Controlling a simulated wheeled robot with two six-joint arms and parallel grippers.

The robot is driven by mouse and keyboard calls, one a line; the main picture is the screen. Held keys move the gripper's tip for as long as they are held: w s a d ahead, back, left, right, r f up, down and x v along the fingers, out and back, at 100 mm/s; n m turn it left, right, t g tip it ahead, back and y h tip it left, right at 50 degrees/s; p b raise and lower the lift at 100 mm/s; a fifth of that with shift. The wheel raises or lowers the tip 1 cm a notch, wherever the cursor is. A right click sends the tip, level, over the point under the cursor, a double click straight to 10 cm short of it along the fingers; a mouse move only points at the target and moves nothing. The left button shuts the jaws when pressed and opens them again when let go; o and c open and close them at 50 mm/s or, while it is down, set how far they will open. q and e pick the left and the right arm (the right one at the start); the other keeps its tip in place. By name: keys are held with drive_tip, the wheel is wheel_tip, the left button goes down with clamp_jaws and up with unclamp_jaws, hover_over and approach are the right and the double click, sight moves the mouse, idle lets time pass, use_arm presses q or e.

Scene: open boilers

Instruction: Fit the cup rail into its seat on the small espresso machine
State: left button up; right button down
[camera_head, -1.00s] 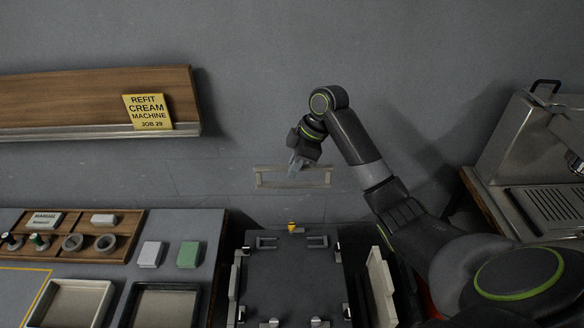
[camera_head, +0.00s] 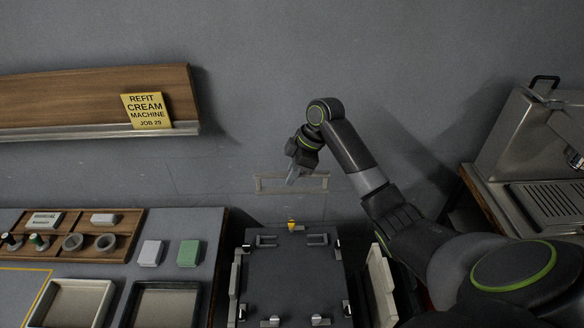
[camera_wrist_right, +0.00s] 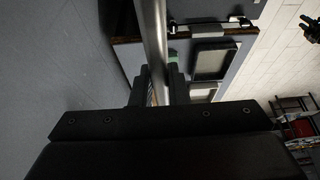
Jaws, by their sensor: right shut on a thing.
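The cup rail (camera_head: 316,177), a thin pale rectangular frame, is held level in front of the grey wall. My right gripper (camera_head: 292,180) is shut on its middle. In the right wrist view the rail is a metal bar (camera_wrist_right: 154,45) between the fingers (camera_wrist_right: 157,88). The small espresso machine (camera_head: 290,275) stands below at bottom centre, its flat dark top carrying small metal brackets along the edges and a yellow piece (camera_head: 292,225) at the back. The rail is apart from the machine, beyond its back edge in the picture. My left gripper does not show in the head view.
A cream panel (camera_head: 380,285) stands right of the machine. A bench at left holds a wooden tray (camera_head: 125,250), a white block (camera_head: 151,253), a green block (camera_head: 189,254) and two shallow trays. A larger steel machine (camera_head: 515,150) is at right. A wooden shelf (camera_head: 70,100) hangs upper left.

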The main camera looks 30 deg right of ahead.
drive_tip(key=shift+f+b, duration=5.6)
drive_tip(key=shift+f, duration=5.75)
drive_tip(key=shift+f+b, duration=0.6)
drive_tip(key=shift+f, duration=0.3)
drive_tip(key=c, duration=1.3)
unclamp_jaws()
